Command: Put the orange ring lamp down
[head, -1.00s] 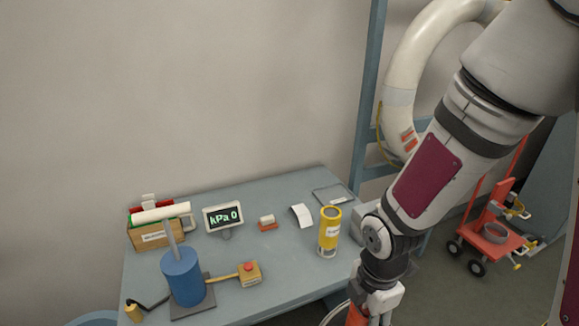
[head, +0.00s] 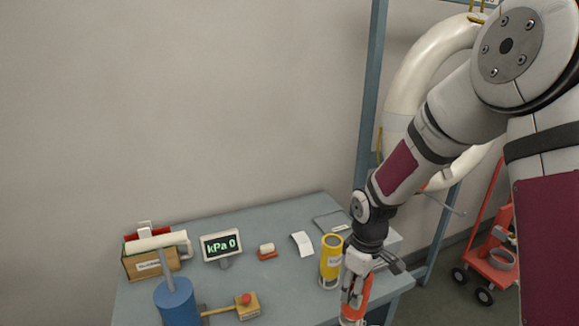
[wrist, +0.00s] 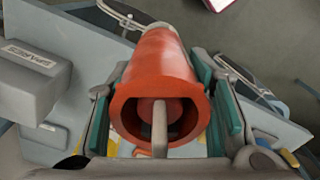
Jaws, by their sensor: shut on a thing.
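The orange ring lamp (head: 362,294) is in my gripper (head: 355,280), at the right front part of the blue-grey table (head: 290,285) in the head view. In the wrist view the orange lamp (wrist: 166,58) fills the middle, its hollow end facing the camera. The teal finger pads of my gripper (wrist: 163,112) lie on either side of it, shut on it.
A yellow cylinder (head: 331,262) stands just left of my gripper. A grey box (wrist: 35,80) lies beside the lamp in the wrist view. A kPa display (head: 221,246), a blue pump (head: 177,303) and a wooden box (head: 150,264) stand further left. A red trolley (head: 492,262) is on the floor at right.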

